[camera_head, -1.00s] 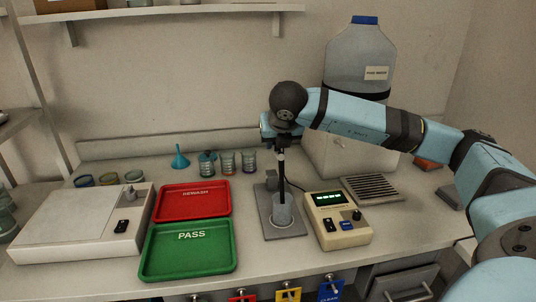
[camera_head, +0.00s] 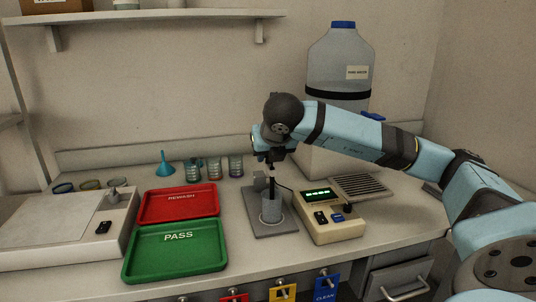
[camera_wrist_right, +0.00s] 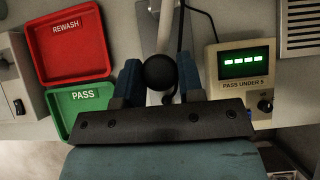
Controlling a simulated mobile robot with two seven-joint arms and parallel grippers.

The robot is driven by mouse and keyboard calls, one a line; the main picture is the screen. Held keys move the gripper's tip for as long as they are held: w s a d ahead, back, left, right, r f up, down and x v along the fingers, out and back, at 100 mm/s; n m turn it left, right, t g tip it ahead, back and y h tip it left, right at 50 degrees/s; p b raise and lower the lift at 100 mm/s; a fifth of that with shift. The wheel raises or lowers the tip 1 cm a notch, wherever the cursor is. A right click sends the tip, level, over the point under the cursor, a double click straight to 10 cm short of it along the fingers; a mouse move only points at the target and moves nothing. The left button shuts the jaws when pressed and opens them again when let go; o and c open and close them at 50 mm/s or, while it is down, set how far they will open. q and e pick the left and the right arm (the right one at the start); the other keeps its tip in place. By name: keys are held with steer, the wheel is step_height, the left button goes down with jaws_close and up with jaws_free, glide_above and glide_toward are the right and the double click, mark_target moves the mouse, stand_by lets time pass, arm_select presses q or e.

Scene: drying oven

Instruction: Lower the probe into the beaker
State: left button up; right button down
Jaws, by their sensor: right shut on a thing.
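My right gripper (camera_head: 270,161) is shut on the dark, slim probe (camera_head: 271,184) and holds it upright. The probe stands over the beaker (camera_head: 271,210), and its lower end passes the beaker's rim in the head view. How deep the tip sits is hard to tell. The beaker is small and grey-looking, on a grey stand plate (camera_head: 285,229). In the right wrist view the probe's round black top (camera_wrist_right: 159,72) sits between the two blue fingers. My left gripper is not in view.
A meter (camera_head: 335,229) with a lit green display stands right of the stand. Red REWASH (camera_head: 178,205) and green PASS (camera_head: 176,255) trays lie left. Several glasses and a blue funnel (camera_head: 164,164) stand behind. A large water jug (camera_head: 338,72) is at the back right.

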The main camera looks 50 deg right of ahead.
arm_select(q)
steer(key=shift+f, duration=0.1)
arm_select(e)
steer(key=shift+s+a+f, duration=0.15)
steer(key=shift+a+f, duration=0.05)
steer(key=shift+f, duration=0.25)
steer(key=c, duration=0.8)
jaws_free()
steer(key=shift+r, duration=0.1)
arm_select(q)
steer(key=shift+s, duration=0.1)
arm_select(e)
steer(key=shift+o, duration=0.2)
steer(key=shift+r, duration=0.1)
steer(key=shift+r, duration=0.1)
steer(key=shift+s+r, duration=0.2)
steer(key=shift+r, duration=0.05)
arm_select(q)
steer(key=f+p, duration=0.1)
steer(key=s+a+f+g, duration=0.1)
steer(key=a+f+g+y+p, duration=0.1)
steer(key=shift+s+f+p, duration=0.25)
steer(key=shift+p, duration=0.1)
arm_select(e)
steer(key=v, duration=1.3)
